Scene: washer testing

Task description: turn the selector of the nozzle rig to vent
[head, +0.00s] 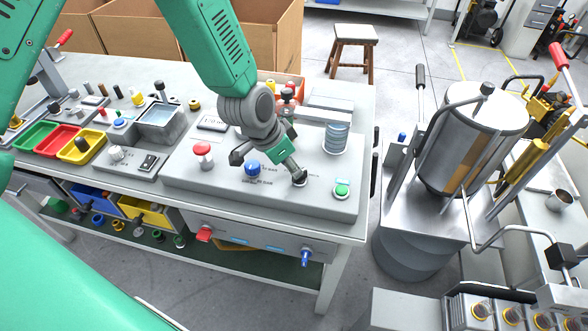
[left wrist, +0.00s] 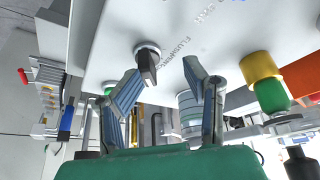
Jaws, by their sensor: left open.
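The nozzle rig (head: 225,190) is a pale grey box with a sloping top panel on the bench. Its selector (left wrist: 147,62) is a small black knob on a round base, with printed labels beside it. In the head view the selector (head: 299,179) is at the tip of my left gripper (head: 288,165), partly hidden. My left gripper (left wrist: 165,75) is open and empty in the left wrist view. Its fingers reach toward the panel, with the knob beyond the tips, nearer the left-hand finger. I cannot tell whether they touch it or which label it points to. My right gripper is not in view.
On the panel, a red button (head: 203,152) and blue knob (head: 252,168) are left of the selector. A green button (head: 341,190) and a ribbed grey cylinder (head: 336,138) are on its right. A steel tank (head: 470,135) stands further right; colored bins (head: 62,138) are left.

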